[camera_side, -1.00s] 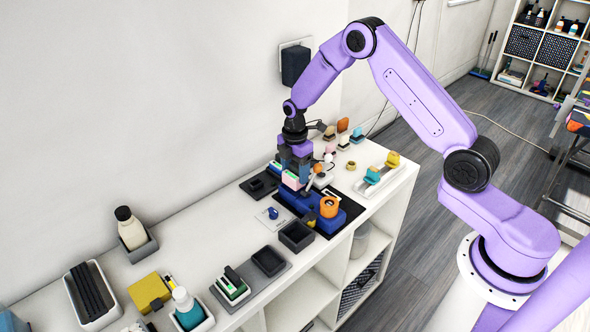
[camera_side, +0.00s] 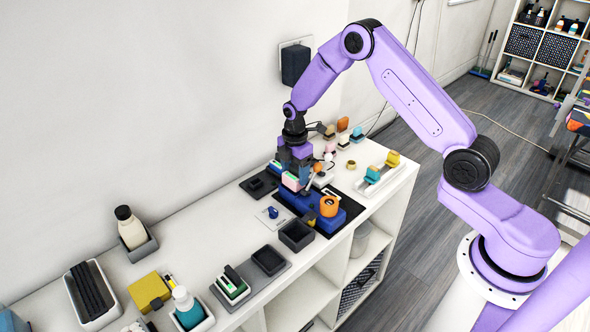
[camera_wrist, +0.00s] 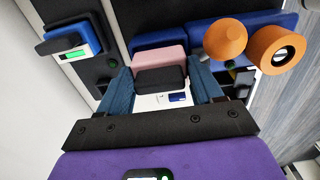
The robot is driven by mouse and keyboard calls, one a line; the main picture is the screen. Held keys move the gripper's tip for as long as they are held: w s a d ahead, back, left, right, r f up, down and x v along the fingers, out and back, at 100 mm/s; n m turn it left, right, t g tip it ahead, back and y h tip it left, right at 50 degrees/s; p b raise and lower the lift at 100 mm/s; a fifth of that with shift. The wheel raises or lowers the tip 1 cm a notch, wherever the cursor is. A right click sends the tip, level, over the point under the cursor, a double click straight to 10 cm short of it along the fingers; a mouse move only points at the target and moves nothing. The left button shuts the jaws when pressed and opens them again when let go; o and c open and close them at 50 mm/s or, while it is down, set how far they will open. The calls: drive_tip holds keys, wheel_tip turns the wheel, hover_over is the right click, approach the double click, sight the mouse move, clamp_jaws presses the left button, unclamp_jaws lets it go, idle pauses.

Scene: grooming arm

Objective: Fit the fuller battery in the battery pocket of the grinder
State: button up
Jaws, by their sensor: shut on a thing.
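My gripper (camera_wrist: 162,88) is shut on a battery, a dark block with a pink part (camera_wrist: 160,58), between its blue fingers. The grinder lies on a black mat and has an orange part (camera_side: 329,206); orange parts also show at right in the wrist view (camera_wrist: 226,40). The pocket is hidden, so I cannot tell whether the battery is seated. A blue battery with a green display (camera_wrist: 70,50) sits at left in the wrist view.
An empty dark tray (camera_side: 296,236) stands in front of the grinder. A grey pad (camera_side: 245,292) beside it holds another dark tray and a green-marked block (camera_side: 232,285). Small coloured items (camera_side: 372,176) stand right of the grinder. The wall is close behind.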

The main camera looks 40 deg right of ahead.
sight(294, 167)
drive_tip(key=shift+f, duration=1.1)
drive_tip(key=o, duration=1.2)
drive_tip(key=shift+c, duration=0.2)
drive_tip(key=shift+o, duration=0.3)
drive_tip(key=shift+s, duration=0.15)
wheel_tip(294, 167, up, 18)
drive_tip(key=shift+w+f, duration=0.15)
drive_tip(key=shift+w, duration=0.1)
